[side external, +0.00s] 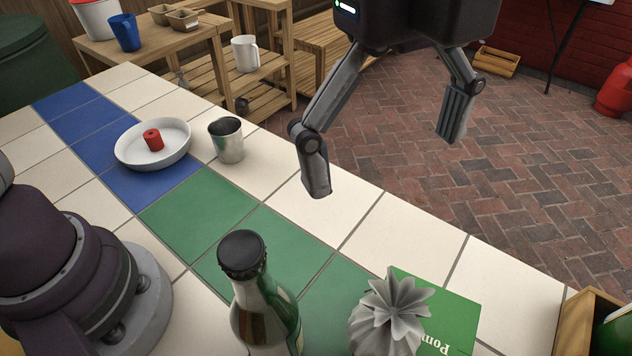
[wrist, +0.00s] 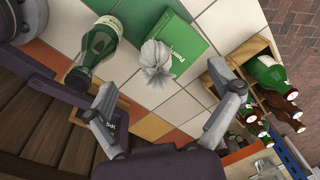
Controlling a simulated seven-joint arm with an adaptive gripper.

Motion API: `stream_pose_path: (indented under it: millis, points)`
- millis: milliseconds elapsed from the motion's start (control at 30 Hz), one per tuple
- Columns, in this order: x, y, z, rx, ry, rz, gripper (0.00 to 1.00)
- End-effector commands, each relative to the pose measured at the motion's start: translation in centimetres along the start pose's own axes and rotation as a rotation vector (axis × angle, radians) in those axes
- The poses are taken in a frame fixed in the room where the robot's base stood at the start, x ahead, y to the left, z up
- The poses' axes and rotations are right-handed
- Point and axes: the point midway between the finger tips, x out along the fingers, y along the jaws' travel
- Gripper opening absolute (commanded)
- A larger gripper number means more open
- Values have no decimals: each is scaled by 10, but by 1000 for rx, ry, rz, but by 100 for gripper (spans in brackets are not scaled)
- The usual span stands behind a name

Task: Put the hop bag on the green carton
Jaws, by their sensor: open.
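The hop bag (side external: 385,325) is grey with a pleated, gathered top. It stands at the front of the tiled counter, and it also shows in the wrist view (wrist: 156,62). The green carton (side external: 455,310) has white lettering and lies flat beside the bag; it also shows in the wrist view (wrist: 180,38). The bag covers part of the carton in both views, and I cannot tell whether they touch. My gripper (side external: 384,158) is open and empty, high above the counter and away from the bag. In the wrist view its fingers (wrist: 168,92) are spread wide.
A green bottle with a black cap (side external: 265,305) stands left of the bag. A wooden crate (wrist: 240,55) with several bottles is beyond the carton. A white dish (side external: 125,158) holding a red piece and a metal cup (side external: 228,142) stand farther back. The middle tiles are clear.

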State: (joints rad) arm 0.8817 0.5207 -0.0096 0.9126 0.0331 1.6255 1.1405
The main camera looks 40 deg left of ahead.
Motion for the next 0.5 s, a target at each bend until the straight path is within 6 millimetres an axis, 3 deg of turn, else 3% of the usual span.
stream_pose_path:
  millis: [33, 133, 233, 333, 500]
  points:
    - [-12, 2, 31, -192, 9, -41, 90]
    - [-24, 18, 90, -630, 37, -133, 90]
    - [-24, 53, 141, -1085, 75, -237, 90]
    - [-12, 93, 175, -1494, 121, -342, 90]
    - [13, 137, 199, -1917, 188, -469, 90]
